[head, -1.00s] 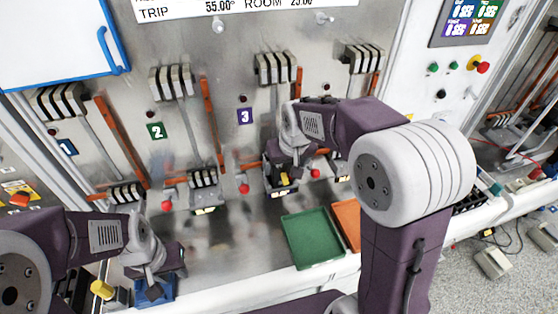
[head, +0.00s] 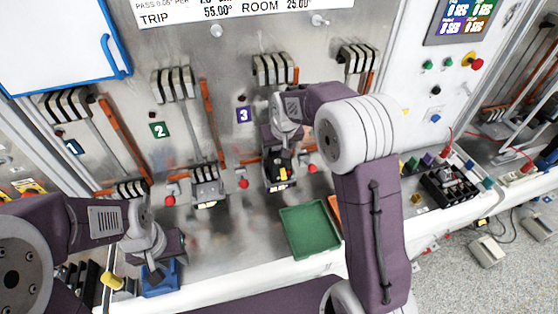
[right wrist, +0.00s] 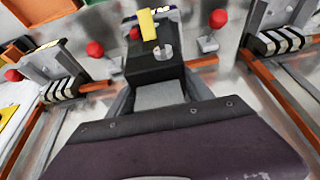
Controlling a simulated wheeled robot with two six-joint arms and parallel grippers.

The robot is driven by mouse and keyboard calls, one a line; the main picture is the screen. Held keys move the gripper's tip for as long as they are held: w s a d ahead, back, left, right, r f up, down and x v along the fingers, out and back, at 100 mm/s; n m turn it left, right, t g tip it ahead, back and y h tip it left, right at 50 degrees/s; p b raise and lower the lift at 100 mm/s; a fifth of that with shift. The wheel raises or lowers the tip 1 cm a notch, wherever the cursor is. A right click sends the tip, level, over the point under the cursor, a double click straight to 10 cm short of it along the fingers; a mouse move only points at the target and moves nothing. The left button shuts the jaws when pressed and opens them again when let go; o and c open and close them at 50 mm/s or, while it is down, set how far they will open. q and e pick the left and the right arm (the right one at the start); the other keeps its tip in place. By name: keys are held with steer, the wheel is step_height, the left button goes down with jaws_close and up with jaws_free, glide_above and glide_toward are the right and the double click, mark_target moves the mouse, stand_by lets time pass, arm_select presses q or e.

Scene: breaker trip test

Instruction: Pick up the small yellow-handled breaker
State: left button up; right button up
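The small breaker (head: 277,176) is a black block with a yellow handle (head: 283,174). It stands upright against the metal panel, below and right of the number 3 label. In the right wrist view the black breaker (right wrist: 152,62) lies ahead of my right gripper, with its yellow handle (right wrist: 147,24) at the far end. My right gripper (head: 280,140) is right at the breaker, with grey finger edges along both its sides. I cannot tell whether they grip it. My left gripper (head: 160,268) is low at the left, over a blue block (head: 162,282); its fingers are unclear.
A green tray (head: 309,230) lies on the ledge below the breaker, with an orange tray (head: 334,207) partly hidden behind my right arm. Red knobs (head: 243,183) and grey clamps flank the breaker. A black rack (head: 447,187) stands at the right.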

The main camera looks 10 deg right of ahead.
jaws_close()
steer(key=shift+w+a, duration=0.1)
steer(key=shift+w+r, duration=0.1)
steer(key=shift+r, duration=0.4)
step_height(320, 180, up, 3)
steer(key=shift+f+b, duration=0.1)
steer(key=shift+b, duration=0.6)
steer(key=d+r+b, duration=0.1)
steer(key=d+r, duration=0.6)
steer(key=d, duration=0.4)
steer(key=shift+s+d+r, duration=0.15)
steer(key=shift+s+d, duration=0.05)
steer(key=shift+d, duration=0.2)
